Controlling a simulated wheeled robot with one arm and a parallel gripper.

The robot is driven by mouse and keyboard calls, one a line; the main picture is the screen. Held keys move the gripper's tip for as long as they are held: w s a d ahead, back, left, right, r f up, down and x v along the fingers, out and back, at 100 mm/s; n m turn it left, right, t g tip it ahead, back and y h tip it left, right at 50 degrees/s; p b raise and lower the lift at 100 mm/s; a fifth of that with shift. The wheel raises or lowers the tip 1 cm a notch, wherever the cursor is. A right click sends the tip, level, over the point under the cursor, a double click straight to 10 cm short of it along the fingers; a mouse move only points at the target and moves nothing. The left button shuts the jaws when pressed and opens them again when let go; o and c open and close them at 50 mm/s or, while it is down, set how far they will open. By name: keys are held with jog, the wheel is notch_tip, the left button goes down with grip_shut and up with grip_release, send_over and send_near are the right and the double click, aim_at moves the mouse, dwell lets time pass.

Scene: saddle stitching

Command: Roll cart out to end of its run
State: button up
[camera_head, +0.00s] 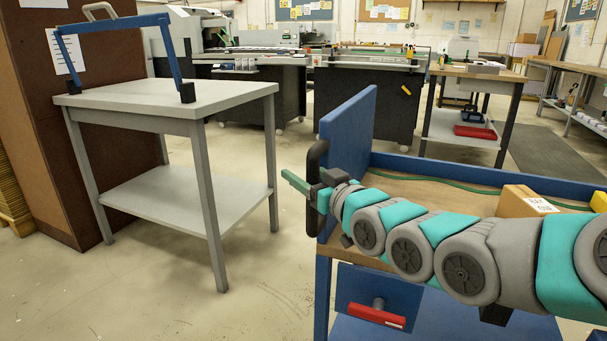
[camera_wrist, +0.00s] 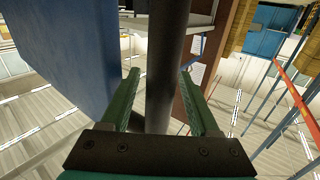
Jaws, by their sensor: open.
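The blue cart (camera_head: 350,130) stands at the right in the head view, with a tan work surface inside raised blue edges. Its black upright handle (camera_head: 315,155) is on the left end panel. My gripper (camera_head: 305,187) is at this handle. In the wrist view the dark handle bar (camera_wrist: 166,50) runs between the two green fingers of my gripper (camera_wrist: 159,76). The fingers are open, with a gap beside the bar. The cart's blue panel (camera_wrist: 65,60) fills the left of the wrist view. My arm hides part of the cart top.
A grey table (camera_head: 150,95) with a lower shelf and a blue frame (camera_head: 75,55) on top stands at the left, beside a brown cabinet (camera_head: 45,130). A cardboard box (camera_head: 520,203) sits on the cart. Bare floor (camera_head: 265,270) lies between table and cart. Machines stand behind.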

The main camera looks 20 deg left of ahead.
aim_at(316, 182)
jog(key=b+v, duration=0.1)
jog(key=v, duration=0.6)
jog(key=shift+s+d, duration=0.2)
jog(key=shift+d, duration=0.05)
jog(key=s+d+f+m+g+h+p, duration=0.15)
jog(key=s+d+f+h, duration=0.3)
jog(key=d+f, duration=0.45)
jog(key=s+d+f+m+g+h+b, duration=0.1)
jog(key=s+d+f+m+g+h, duration=0.2)
jog(key=d+f+h, duration=0.45)
jog(key=s+d+f+m+g, duration=0.2)
jog(key=s+d, duration=0.2)
jog(key=s, duration=0.3)
jog(key=s+d+f+m+g+h, duration=0.1)
jog(key=s+d+f+m+g, duration=0.1)
jog(key=s, duration=0.6)
jog(key=s+d+f+m+g+h+p, duration=0.1)
jog(key=s+d+f+m+g, duration=0.1)
jog(key=s+d+g, duration=0.2)
jog(key=s+d, duration=0.2)
jog(key=s, duration=0.2)
jog(key=shift+s+d+f, duration=0.15)
jog(key=shift+d+f, duration=0.05)
jog(key=shift+f, duration=0.1)
